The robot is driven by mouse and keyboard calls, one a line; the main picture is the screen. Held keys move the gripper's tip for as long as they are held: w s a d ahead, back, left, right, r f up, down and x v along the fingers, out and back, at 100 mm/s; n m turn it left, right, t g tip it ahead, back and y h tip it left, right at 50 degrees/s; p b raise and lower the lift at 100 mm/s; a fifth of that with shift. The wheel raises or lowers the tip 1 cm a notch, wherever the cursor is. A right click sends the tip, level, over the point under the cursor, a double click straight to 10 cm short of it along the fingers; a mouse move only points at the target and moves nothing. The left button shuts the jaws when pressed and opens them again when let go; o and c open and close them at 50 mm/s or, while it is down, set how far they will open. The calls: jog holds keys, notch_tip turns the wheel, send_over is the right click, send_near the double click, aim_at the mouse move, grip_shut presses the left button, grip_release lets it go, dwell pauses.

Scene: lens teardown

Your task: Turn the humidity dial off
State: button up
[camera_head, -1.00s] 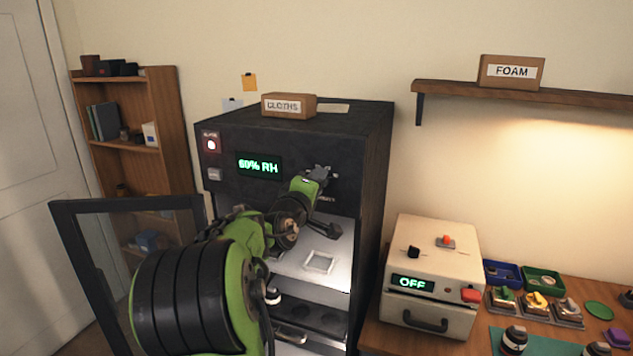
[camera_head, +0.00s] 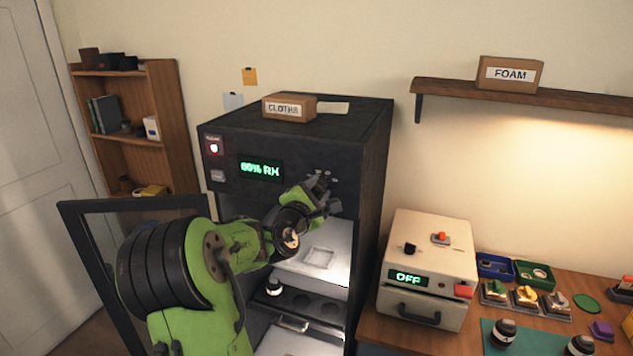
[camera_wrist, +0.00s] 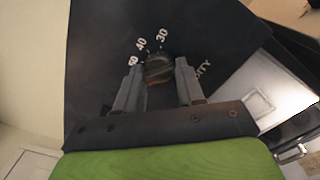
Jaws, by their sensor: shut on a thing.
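The humidity dial (camera_wrist: 158,68) is a dark round knob on the cabinet's black front panel. In the wrist view it sits between the two fingertips of my gripper (camera_wrist: 158,75), which is shut on it. Printed marks 30 and 40 and a third, partly covered number curve around its upper left. Which mark the dial points to I cannot tell. In the head view my gripper (camera_head: 322,186) is at the panel's right side and the dial is mostly hidden. The green display (camera_head: 261,168) seems to read 60% RH.
The cabinet's glass door (camera_head: 130,205) stands open at the left. Lit shelves inside the cabinet lie below my arm. A cream box (camera_head: 432,258) with an OFF display stands on the bench at right. A CLOTHS box (camera_head: 289,107) sits on the cabinet.

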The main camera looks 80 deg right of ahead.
jog(key=shift+f+n+p, duration=0.1)
jog(key=shift+n+p, duration=0.9)
jog(key=shift+n, duration=0.3)
jog(key=o, duration=1)
jog(key=a+b, duration=0.1)
jog(key=a, duration=0.4)
jog(key=w+a+b, duration=0.1)
jog(key=a, duration=0.4)
jog(key=a+b, duration=0.1)
jog(key=a, duration=0.4)
jog(key=shift+w+a, duration=0.2)
jog(key=shift+a, duration=0.2)
